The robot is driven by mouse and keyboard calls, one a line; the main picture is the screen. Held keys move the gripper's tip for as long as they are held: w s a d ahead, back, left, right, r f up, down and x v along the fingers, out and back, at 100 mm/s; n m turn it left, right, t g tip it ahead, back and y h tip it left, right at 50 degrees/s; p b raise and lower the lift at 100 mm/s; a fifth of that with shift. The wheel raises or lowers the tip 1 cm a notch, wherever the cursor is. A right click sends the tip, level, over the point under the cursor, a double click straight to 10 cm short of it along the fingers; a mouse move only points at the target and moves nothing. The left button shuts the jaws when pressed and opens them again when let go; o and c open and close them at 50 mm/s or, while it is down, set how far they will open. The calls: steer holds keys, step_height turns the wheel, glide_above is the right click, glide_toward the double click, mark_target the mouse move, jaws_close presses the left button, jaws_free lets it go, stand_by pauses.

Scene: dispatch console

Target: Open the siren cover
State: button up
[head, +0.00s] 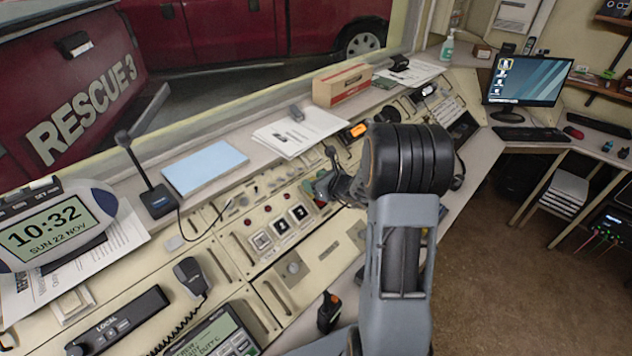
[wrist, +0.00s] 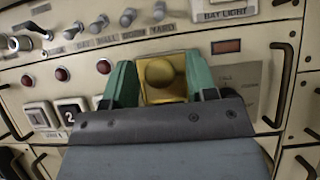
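In the wrist view a square yellow-gold cover (wrist: 178,66) with a round knob-like shape showing in its middle sits on the cream console panel; it appears to be the siren cover. My gripper (wrist: 162,82) has its two green fingers apart, one on the left and one on the right of the cover. I cannot tell whether either finger touches it. The cover looks closed flat on the panel, its lower edge hidden behind my gripper's body. In the head view my gripper (head: 326,186) is at the console, mostly hidden by my arm, and the cover is not visible there.
Toggle switches (wrist: 127,17) line the panel above, and red lamps (wrist: 61,74) and square push buttons (wrist: 72,108) lie left of my gripper. A metal handle (wrist: 281,85) stands out at right. In the head view a cardboard box (head: 342,84) stands on the ledge behind.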

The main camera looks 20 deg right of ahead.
steer(key=v, duration=1.3)
steer(key=shift+s+d+r, duration=0.2)
steer(key=shift+s, duration=0.1)
